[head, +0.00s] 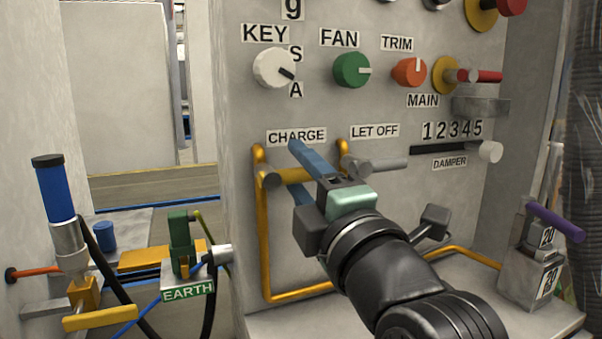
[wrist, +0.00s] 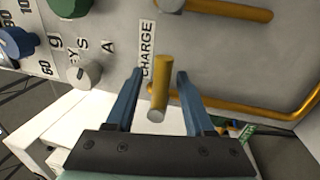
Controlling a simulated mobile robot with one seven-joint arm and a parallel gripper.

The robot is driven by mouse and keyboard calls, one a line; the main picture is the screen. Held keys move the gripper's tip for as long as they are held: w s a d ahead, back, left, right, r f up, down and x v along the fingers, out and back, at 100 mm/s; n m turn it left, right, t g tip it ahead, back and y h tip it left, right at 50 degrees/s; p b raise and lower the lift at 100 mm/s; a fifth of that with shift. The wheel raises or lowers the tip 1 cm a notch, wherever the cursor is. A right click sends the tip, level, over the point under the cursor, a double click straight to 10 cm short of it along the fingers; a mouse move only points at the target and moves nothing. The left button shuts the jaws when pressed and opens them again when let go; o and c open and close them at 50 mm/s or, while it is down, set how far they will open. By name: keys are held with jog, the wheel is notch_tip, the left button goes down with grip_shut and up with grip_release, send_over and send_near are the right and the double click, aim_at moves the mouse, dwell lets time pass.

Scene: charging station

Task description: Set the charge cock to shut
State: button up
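The charge cock's yellow-orange handle (head: 295,176) sits below the CHARGE label (head: 297,136) on the grey panel. It lies roughly level, pointing right from a grey round boss (head: 270,180) on a yellow pipe. My gripper (head: 303,172) reaches it from the right, one blue finger above the handle and one below. In the wrist view the handle (wrist: 160,85) stands between the two fingers of my gripper (wrist: 158,98), with a visible gap on each side. The gripper is open. The handle's right end is partly hidden by my gripper in the head view.
The LET OFF cock with a grey handle (head: 385,165) is close to the right of my gripper. Yellow pipes (head: 263,250) run down the panel and along its foot. Above are the white KEY knob (head: 274,67) and green FAN knob (head: 351,70). The EARTH clamp (head: 181,245) stands lower left.

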jog(key=p+v, duration=0.1)
jog(key=v, duration=1.2)
